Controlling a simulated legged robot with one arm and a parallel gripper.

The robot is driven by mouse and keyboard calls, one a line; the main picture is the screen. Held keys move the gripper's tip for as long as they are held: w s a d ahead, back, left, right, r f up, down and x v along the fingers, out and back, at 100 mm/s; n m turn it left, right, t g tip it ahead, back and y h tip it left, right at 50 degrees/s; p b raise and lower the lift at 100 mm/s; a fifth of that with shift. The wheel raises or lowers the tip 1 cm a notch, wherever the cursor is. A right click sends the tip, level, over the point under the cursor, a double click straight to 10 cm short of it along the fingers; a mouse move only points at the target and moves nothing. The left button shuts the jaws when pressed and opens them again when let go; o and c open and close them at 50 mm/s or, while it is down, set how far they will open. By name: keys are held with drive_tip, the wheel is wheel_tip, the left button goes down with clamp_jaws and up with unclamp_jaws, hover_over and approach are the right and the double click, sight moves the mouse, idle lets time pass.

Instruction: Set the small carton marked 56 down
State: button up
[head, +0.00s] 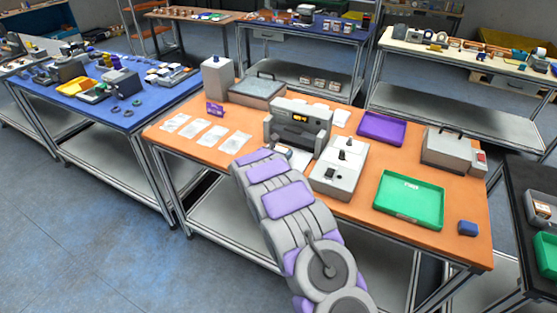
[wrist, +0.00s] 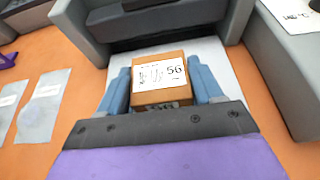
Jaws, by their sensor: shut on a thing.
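The small carton marked 56 (wrist: 161,77) is brown with a white label on top, and it shows in the wrist view. My gripper (wrist: 160,88) is shut on it, with one blue finger on each side. The carton is over or on the pale plate (wrist: 208,52) in front of the grey scanner machine (wrist: 80,20); I cannot tell whether it touches the plate.
On the orange table (head: 333,217), a grey control box (head: 339,170) stands right of the machine. A green tray (head: 409,200) and a purple tray (head: 381,128) lie further right.

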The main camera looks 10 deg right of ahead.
drive_tip(key=f, duration=0.1)
drive_tip(key=d+f, duration=0.1)
drive_tip(key=shift+f, duration=0.35)
drive_tip(key=shift+w+f+b, duration=0.1)
drive_tip(key=shift+f+b, duration=0.15)
drive_tip(key=shift+b, duration=0.05)
drive_tip(key=shift+a, duration=0.75)
drive_tip(key=o, duration=0.7)
drive_tip(key=shift+a, duration=0.15)
drive_tip(key=o, duration=0.3)
drive_tip(key=shift+d, duration=0.3)
drive_tip(key=shift+o, duration=0.8)
drive_tip(key=shift+d, duration=0.45)
